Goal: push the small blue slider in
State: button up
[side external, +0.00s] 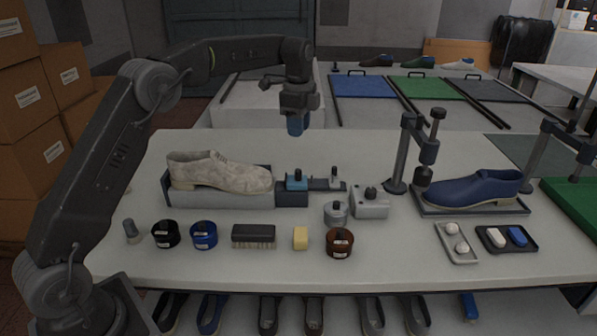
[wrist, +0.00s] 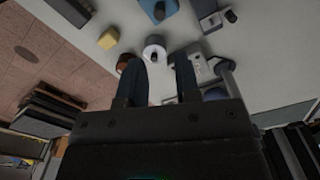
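The small blue slider (side external: 296,183) has a dark knob on top and sits at the left end of a dark grey base, right of the beige shoe's holder, in the side external view. A blue piece with a dark knob at the top edge of the wrist view looks like the same slider (wrist: 150,7). My gripper (side external: 298,126) hangs above the slider, clear of it. In the wrist view my gripper (wrist: 158,64) has its two dark fingers apart. I see nothing held between them.
A grey knobbed slider (side external: 334,184) stands right of the blue one. A metal tin (side external: 335,213), a light grey knobbed block (side external: 370,208), a brown jar (side external: 339,244) and a yellow block (side external: 300,238) lie in front. The beige shoe (side external: 220,172) stands at left.

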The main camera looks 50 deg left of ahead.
aim_at(299, 170)
notch_tip(299, 170, down, 14)
jog(key=shift+r, duration=0.25)
dwell(0.3)
grip_shut()
